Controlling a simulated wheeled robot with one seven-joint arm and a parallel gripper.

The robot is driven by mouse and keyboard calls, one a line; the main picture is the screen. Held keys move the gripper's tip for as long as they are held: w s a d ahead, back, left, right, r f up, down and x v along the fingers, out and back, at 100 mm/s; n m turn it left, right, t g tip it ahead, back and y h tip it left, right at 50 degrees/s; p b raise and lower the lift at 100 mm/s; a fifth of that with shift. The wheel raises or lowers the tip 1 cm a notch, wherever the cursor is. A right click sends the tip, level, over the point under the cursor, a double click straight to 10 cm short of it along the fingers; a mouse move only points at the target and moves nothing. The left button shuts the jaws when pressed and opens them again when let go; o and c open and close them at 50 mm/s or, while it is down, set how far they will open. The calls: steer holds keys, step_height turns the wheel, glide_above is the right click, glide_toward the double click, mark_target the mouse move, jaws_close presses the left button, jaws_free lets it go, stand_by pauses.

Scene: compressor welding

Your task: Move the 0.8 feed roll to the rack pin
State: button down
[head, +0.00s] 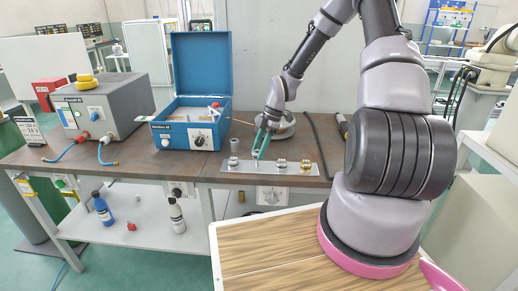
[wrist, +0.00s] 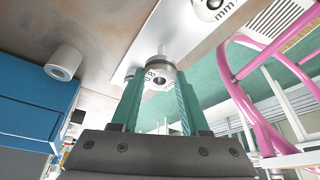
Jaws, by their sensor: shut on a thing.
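The 0.8 feed roll (wrist: 160,76) is a small silver ring marked "0.8 mm", held between the teal fingertips of my gripper (wrist: 158,88). In the head view, my gripper (head: 260,146) points down over the rack, a pale metal strip (head: 261,168) near the bench's front edge; the held roll is hard to make out there. In the wrist view, a short metal pin (wrist: 163,50) shows just beyond the roll, close to it. I cannot tell whether the roll is around the pin or only beside it.
Two other rolls (head: 281,163) (head: 305,165) sit on the rack's right part, and another small part (head: 233,161) on its left. A white cylinder (head: 234,145) stands behind the rack. An open blue case (head: 190,128) stands to the left; dark cables lie to the right.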

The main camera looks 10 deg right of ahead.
mark_target(259, 166)
steer(key=shift+f, duration=0.4)
steer(key=shift+f, duration=1.5)
steer(key=shift+c, duration=1.6)
jaws_free()
steer(key=s+v, duration=0.1)
steer(key=v, duration=0.9)
steer(key=shift+w+r, duration=0.4)
steer(key=shift+w, duration=0.1)
steer(key=shift+d, duration=0.15)
